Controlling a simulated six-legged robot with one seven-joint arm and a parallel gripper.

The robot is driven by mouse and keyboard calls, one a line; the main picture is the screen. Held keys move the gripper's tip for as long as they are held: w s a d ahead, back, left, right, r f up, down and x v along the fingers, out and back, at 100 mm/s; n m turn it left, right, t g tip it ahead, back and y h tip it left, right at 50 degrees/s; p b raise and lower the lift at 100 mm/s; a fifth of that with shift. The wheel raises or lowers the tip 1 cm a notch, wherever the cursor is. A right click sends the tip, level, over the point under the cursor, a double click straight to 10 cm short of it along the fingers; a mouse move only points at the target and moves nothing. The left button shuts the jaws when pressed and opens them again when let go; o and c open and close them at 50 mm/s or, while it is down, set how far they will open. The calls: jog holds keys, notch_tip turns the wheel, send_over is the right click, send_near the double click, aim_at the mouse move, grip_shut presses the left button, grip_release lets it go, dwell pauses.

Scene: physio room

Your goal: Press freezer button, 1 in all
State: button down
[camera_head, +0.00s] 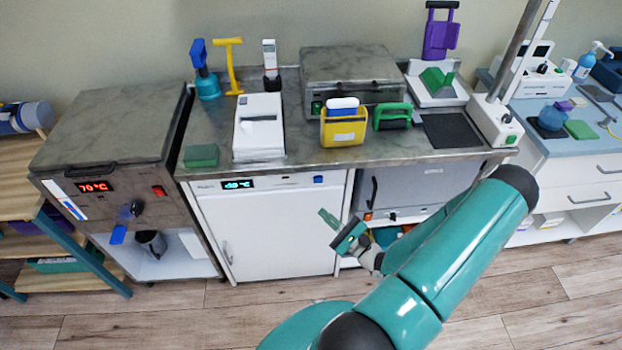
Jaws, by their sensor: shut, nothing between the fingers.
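The freezer (268,232) is a white-fronted unit under the grey worktop, with a lit cyan display (238,184) at the top left of its front. A small blue button (318,179) sits at the top right of that front and is in plain view. My gripper (328,217) is shut and empty. In the picture it shows below the button, over the right edge of the freezer door, with its fingers pointing up and left. It appears apart from the button; its distance from the freezer front is hard to tell.
Left stands a heater unit (112,135) with a red display, a red switch and a dark knob. Right of the freezer is a grey cabinet (424,187). The worktop holds a yellow box (343,131), a white device (258,128) and tools. Wooden floor (170,322) in front is clear.

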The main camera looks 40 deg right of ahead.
aim_at(318, 179)
jog(key=shift+w+d+f, duration=0.15)
jog(key=shift+d+f, duration=0.05)
jog(key=shift+d, duration=0.1)
jog(key=shift+w+d, duration=0.8)
jog(key=shift+w, duration=0.4)
jog(key=shift+w+d, duration=0.75)
jog(key=shift+w, duration=0.45)
jog(key=shift+w+d, duration=0.8)
jog(key=shift+w, duration=0.4)
jog(key=shift+w+d, duration=0.1)
jog(key=shift+w, duration=0.05)
jog(key=shift+w+d, duration=0.1)
jog(key=shift+w, duration=0.1)
